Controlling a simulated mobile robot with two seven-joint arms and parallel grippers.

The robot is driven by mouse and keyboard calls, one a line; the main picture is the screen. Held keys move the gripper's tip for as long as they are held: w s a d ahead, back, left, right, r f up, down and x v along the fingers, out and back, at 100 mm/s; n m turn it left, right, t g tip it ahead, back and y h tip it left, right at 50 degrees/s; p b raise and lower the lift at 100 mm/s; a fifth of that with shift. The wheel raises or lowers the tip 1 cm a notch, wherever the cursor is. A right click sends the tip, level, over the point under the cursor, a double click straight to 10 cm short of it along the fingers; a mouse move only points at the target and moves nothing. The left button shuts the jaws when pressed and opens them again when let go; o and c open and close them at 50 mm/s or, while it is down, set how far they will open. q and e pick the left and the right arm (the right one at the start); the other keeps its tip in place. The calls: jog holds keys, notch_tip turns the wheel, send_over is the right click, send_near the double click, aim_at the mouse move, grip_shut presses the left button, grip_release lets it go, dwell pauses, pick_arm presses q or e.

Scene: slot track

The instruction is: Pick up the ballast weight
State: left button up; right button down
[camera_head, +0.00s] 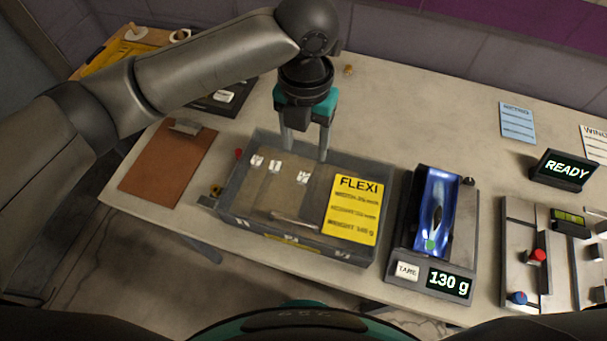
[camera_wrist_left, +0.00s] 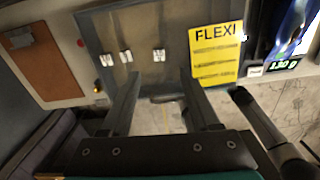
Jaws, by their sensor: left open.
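Three small pale blocks that look like ballast weights lie in a row in a grey tray (camera_head: 232,192): the left weight (camera_head: 257,160), the middle weight (camera_head: 275,166) and the right weight (camera_head: 302,177). Their markings are too small to read. In the left wrist view the right weight (camera_wrist_left: 159,55) shows beyond and between the finger lines, with the other two to its left. My left gripper (camera_head: 305,148) is open, pointing down over the tray's back part, with nothing between its fingers (camera_wrist_left: 160,84). My right gripper is not in view.
A yellow FLEXI card (camera_head: 352,210) covers the tray's right part. A scale (camera_head: 408,269) reading 130 g, holding a blue-white car (camera_head: 437,205), stands to the right. A brown clipboard (camera_head: 168,168) lies left.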

pick_arm(q)
send_over(303, 177)
jog(key=f, duration=0.4)
jog(key=shift+w+d+f, duration=0.15)
jog(key=shift+d+f, duration=0.05)
jog(key=shift+f, duration=0.1)
jog(key=shift+a+f+b, duration=0.15)
jog(key=shift+f+b, duration=0.15)
jog(key=shift+f, duration=2.35)
grip_shut()
